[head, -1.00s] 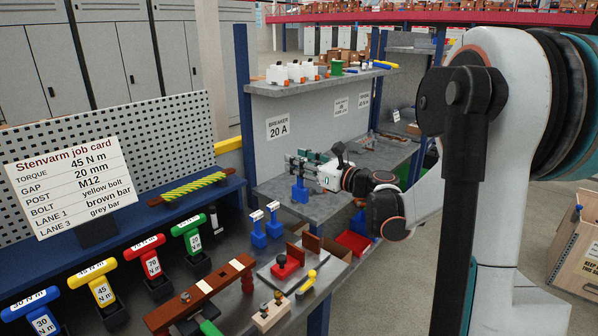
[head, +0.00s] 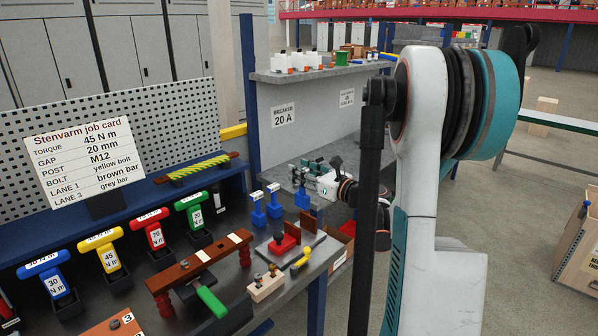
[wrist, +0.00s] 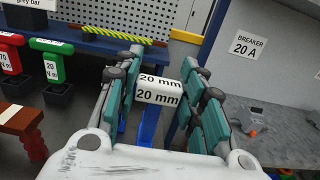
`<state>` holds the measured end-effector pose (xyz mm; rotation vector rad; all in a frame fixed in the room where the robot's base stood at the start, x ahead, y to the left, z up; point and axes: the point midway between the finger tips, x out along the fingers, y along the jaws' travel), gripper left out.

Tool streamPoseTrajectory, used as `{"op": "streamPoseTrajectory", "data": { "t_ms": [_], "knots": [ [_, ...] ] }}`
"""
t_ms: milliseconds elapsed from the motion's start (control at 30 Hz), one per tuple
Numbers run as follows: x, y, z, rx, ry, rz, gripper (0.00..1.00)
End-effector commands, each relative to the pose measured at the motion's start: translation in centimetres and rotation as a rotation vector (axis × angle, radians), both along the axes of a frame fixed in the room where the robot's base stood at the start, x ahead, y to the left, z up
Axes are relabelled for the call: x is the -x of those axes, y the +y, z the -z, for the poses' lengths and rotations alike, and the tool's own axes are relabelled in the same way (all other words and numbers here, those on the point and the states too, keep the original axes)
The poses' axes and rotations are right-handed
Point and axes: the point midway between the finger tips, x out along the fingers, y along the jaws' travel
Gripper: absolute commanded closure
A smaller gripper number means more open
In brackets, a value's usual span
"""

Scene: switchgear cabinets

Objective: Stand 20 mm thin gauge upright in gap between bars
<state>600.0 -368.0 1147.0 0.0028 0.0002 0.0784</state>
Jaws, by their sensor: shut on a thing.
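My gripper (wrist: 155,100) has teal fingers shut on a gauge. The held gauge (wrist: 158,91) has a white head marked "20 mm" and a blue body that hangs down between the fingers. In the head view my gripper (head: 312,176) is by the grey shelf, with the blue body below it. Two other blue gauges with white heads, a left one (head: 258,212) and a right one (head: 274,206), stand on the bench to the left. Brown upright bars (head: 307,224) stand on a pale plate by a red clamp (head: 282,243); the gap between them is not clear.
A long brown bar (head: 200,262) on red posts, a green handle (head: 211,302) and a wooden block with bolts (head: 266,286) occupy the bench front. Coloured T-handles (head: 105,255) stand at left. The job card (head: 85,150) reads GAP 20 mm. A blue post (head: 250,90) rises behind.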

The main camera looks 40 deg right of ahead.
Motion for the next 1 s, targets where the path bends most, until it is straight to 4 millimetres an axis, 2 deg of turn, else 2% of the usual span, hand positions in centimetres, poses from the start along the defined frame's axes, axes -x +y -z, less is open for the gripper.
{"op": "streamPoseTrajectory", "data": {
  "t_ms": [233, 700, 1000],
  "knots": [
    [0.0, 0.0, 0.6, 0.0, 0.0, 0.0, 1.0],
    [0.0, 0.0, 3.8, 0.0, 0.0, 0.0, 1.0],
    [0.0, 0.0, 4.0, 0.0, 0.0, 0.0, 1.0]
  ]
}}
